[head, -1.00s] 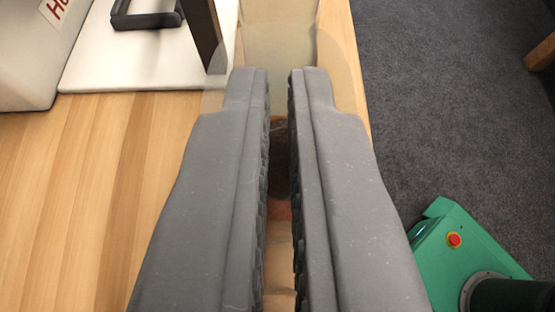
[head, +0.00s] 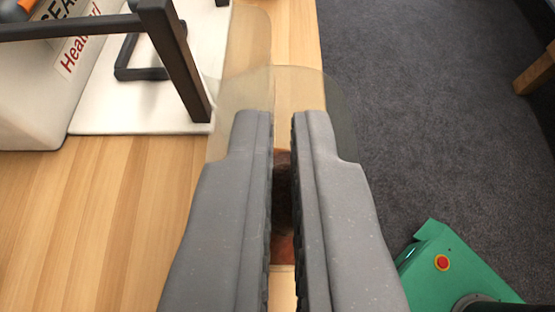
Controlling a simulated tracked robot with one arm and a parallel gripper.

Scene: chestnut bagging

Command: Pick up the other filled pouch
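My gripper (head: 283,112) points away from me in the middle of the head view, its two grey fingers close together with a narrow gap. A clear, see-through pouch (head: 298,86) shows past the fingertips and spreads out on both sides of them. Dark brown chestnuts (head: 283,185) show in the gap between the fingers. The fingers look shut on this pouch, but they hide most of it. I cannot tell how far it is above the table.
The wooden table (head: 90,220) is clear at the left, and its right edge borders grey carpet (head: 430,100). A dark frame (head: 180,60) stands by a white board (head: 100,115) and a white machine (head: 40,100). Another see-through shape (head: 250,40) shows farther back. A green unit (head: 440,285) is at lower right.

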